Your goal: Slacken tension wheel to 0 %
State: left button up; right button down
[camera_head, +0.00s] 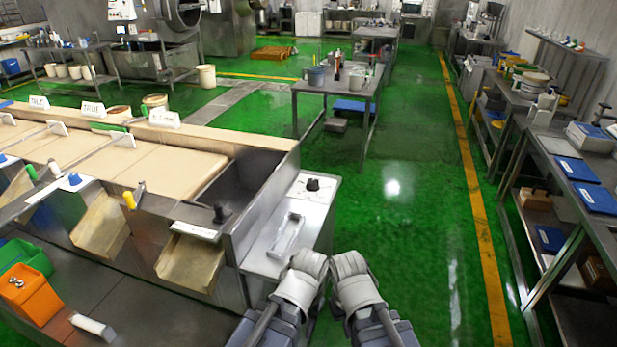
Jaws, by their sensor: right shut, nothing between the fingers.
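No control in view carries a readable tension label, so I cannot tell which is the tension wheel. A black knob (313,184) sits on the light metal end panel (322,208) of the conveyor machine. A pale bar-shaped fitting (287,235) lies on the end panel. My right gripper (348,265) is shut and empty at the bottom centre, in front of the end panel and over the floor. My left gripper (310,263) is beside it, near the panel's front corner; its fingers cannot be made out.
Tan belts (165,155) with white signs run along the machine on the left. An orange bin (28,293) stands at lower left. A metal table (340,84) stands beyond. Shelved benches (572,160) line the right. The green floor (415,210) between is clear.

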aim_at(312, 184)
jog(key=i+l+u, duration=0.1)
jog(key=i, duration=0.35)
jog(key=i+l+u, duration=0.1)
jog(key=i, duration=0.3)
jog(key=i+l+u, duration=0.1)
jog(key=i+l, duration=0.15)
jog(key=i, duration=0.2)
